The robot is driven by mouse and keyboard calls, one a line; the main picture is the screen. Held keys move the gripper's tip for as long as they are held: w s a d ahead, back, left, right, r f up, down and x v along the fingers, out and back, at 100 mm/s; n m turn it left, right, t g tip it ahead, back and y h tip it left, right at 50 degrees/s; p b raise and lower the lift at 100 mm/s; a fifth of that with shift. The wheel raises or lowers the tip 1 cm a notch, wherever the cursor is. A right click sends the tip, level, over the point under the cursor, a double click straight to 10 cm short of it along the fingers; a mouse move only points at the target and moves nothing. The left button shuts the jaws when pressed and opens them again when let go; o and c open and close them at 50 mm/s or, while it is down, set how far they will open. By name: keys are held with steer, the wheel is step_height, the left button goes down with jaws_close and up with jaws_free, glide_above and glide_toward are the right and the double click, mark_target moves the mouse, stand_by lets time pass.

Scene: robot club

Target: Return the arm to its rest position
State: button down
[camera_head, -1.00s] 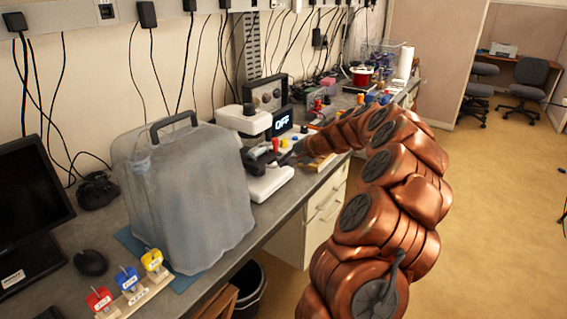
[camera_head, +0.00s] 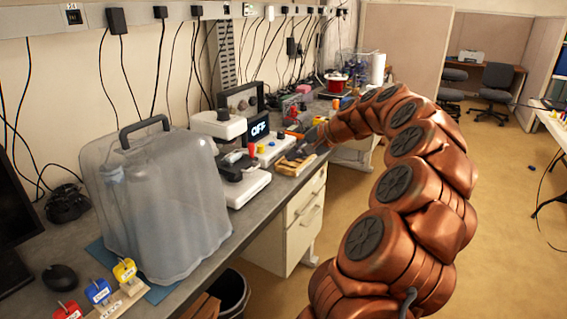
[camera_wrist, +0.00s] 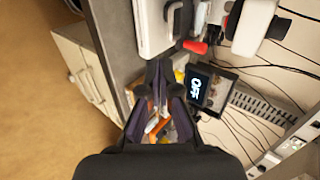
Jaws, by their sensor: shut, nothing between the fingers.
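My copper-coloured arm rises from the bottom right of the head view and bends over toward the bench. My gripper (camera_head: 300,151) is at its far end, dark and small, above the bench edge just right of the white device (camera_head: 243,186). In the wrist view, my gripper (camera_wrist: 159,68) has its dark fingers converging at the tips, shut with nothing between them. The fingertips are near the white device (camera_wrist: 153,28) and its red knob (camera_wrist: 195,46). Whether they touch anything cannot be told.
A translucent container (camera_head: 155,200) stands on the grey bench. A display reading OFF (camera_head: 259,130) is behind the white device. Colored padlock-like items (camera_head: 100,291) sit at the front left. Drawers (camera_head: 305,228) are under the bench.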

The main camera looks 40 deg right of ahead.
steer(key=shift+s+r, duration=0.3)
steer(key=shift+s, duration=0.05)
steer(key=s+a+n+g+y, duration=0.1)
steer(key=s+a+n+g, duration=0.15)
steer(key=a, duration=0.75)
steer(key=s+a+n+g+p, duration=0.1)
steer(key=a+n, duration=0.2)
steer(key=a, duration=0.7)
steer(key=s+a+n+g+y, duration=0.1)
steer(key=a+n+g, duration=0.15)
steer(key=a, duration=0.65)
steer(key=s+a+f+n+g+h, duration=0.1)
steer(key=s+a+f+n, duration=0.1)
steer(key=s, duration=0.7)
steer(key=s+a+f+n+g+h+p, duration=0.1)
steer(key=s+a+f+n+g+h, duration=0.1)
steer(key=s+f, duration=0.3)
steer(key=s+a+f+n+g+h, duration=0.2)
steer(key=s+a+f, duration=0.1)
steer(key=s, duration=1)
steer(key=shift+s+a+f, duration=0.2)
steer(key=shift+a+f, duration=0.05)
steer(key=shift+a, duration=0.15)
